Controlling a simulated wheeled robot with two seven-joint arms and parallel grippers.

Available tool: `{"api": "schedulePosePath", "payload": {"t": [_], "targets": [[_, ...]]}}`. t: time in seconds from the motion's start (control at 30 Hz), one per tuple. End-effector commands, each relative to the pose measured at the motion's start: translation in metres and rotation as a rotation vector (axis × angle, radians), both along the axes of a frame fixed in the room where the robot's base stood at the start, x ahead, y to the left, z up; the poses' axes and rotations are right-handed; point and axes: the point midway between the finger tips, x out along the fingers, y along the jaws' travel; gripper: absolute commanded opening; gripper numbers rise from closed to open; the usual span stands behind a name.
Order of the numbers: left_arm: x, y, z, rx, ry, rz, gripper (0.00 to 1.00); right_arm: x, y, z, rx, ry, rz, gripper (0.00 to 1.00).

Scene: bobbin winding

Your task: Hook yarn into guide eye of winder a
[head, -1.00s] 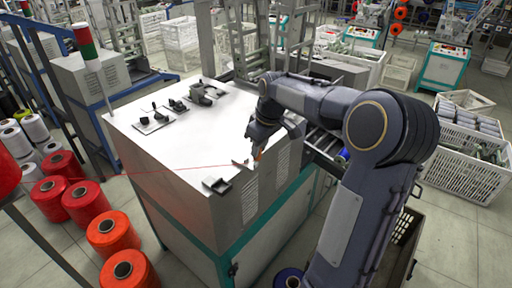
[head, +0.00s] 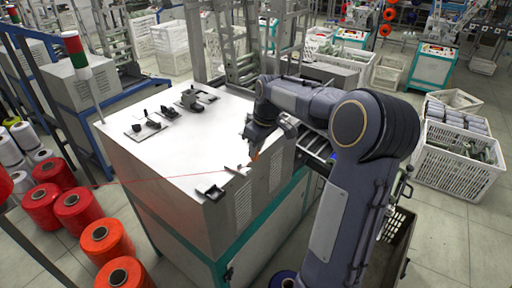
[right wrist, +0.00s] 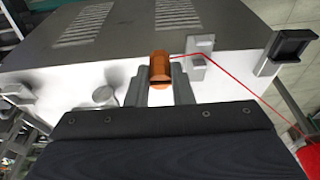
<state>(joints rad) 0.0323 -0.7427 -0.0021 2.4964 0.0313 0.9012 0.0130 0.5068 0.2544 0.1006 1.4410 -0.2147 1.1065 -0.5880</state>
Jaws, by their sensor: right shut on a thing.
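The white winder (head: 190,150) stands in front of me in the head view, with small dark fittings on its top. My right gripper (head: 253,158) is beside its near right top edge. In the right wrist view the right gripper (right wrist: 161,90) is shut on a small orange yarn holder (right wrist: 160,70). Red yarn (right wrist: 245,92) runs from it past a small pale bracket (right wrist: 199,62), perhaps the guide eye, just right of the fingers. I cannot tell whether the yarn is inside it. In the head view the yarn (head: 150,205) stretches left. The left gripper is not in view.
A dark square fitting (right wrist: 289,47) sits right of the bracket in the right wrist view. Red and orange cones (head: 78,211) stand on the floor at left. White crates (head: 455,165) stand at right. The middle of the winder's top is clear.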

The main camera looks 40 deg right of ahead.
Motion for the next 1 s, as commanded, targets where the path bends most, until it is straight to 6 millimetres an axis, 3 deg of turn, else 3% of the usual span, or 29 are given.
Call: {"api": "schedulePosePath", "payload": {"t": [0.8, 1.0], "targets": [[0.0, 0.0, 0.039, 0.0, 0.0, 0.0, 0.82, 0.002, -0.008, 0.043, 0.0, -0.001, 0.0, 0.02], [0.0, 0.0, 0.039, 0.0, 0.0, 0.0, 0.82, 0.002, -0.009, 0.044, 0.0, 0.0, 0.0, 0.02]]}}
